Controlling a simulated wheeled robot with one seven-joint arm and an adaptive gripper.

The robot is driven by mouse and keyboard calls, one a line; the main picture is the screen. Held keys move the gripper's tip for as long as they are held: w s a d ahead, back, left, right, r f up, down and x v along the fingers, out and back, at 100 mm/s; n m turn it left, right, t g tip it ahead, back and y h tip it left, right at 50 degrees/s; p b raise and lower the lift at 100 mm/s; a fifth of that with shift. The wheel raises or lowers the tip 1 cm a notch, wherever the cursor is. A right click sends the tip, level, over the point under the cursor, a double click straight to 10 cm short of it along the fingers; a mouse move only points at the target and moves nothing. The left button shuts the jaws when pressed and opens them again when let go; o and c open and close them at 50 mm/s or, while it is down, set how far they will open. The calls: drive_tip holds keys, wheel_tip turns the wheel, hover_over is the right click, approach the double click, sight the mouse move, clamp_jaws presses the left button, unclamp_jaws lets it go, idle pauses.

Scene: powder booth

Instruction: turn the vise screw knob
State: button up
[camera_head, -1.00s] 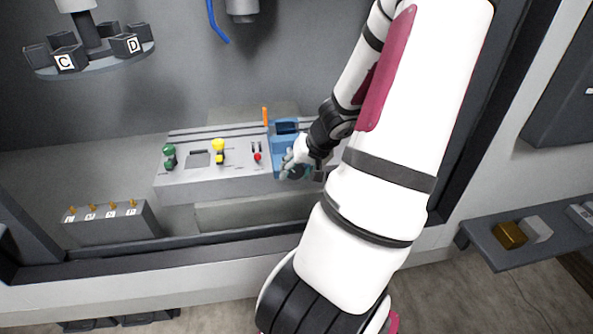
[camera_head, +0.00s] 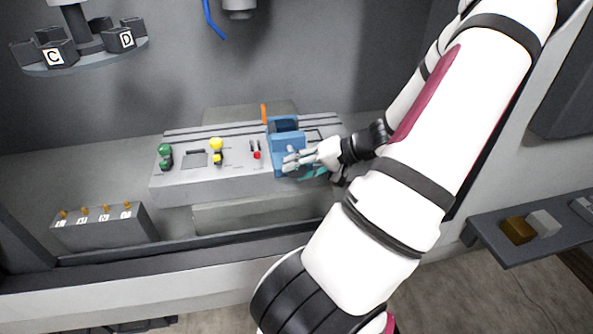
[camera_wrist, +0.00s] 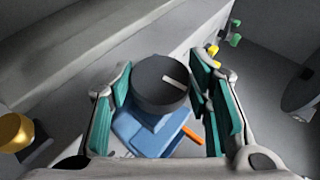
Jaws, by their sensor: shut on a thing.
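The blue vise (camera_head: 285,140) stands at the right end of the grey panel, and its blue body also shows in the wrist view (camera_wrist: 148,138). Its screw knob (camera_wrist: 160,86) is a dark round cylinder with a pale line on its face. In the wrist view my gripper (camera_wrist: 163,73) has one teal-padded finger on each side of the knob and is shut on it. In the head view my gripper (camera_head: 289,161) is at the front of the vise and comes in from the right.
An orange handle (camera_head: 264,113) stands upright at the vise's back left. Left of it on the panel are a small red-tipped lever (camera_head: 256,154), a yellow knob (camera_head: 216,145) and a green knob (camera_head: 165,151). My arm covers the right side.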

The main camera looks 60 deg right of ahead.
drive_tip(key=t+y, duration=0.1)
drive_tip(key=t, duration=0.1)
drive_tip(key=m+t+y+b, duration=0.1)
drive_tip(key=t, duration=0.1)
drive_tip(key=shift+d+f+m+t, duration=0.1)
drive_tip(key=shift+f+m+t, duration=0.2)
drive_tip(key=shift+f, duration=0.05)
drive_tip(key=shift+f+m+t+y+b, duration=0.1)
drive_tip(key=shift+m+t+y+b, duration=0.55)
drive_tip(key=shift+t, duration=1.25)
drive_tip(key=shift+m, duration=0.25)
drive_tip(key=o, duration=1.2)
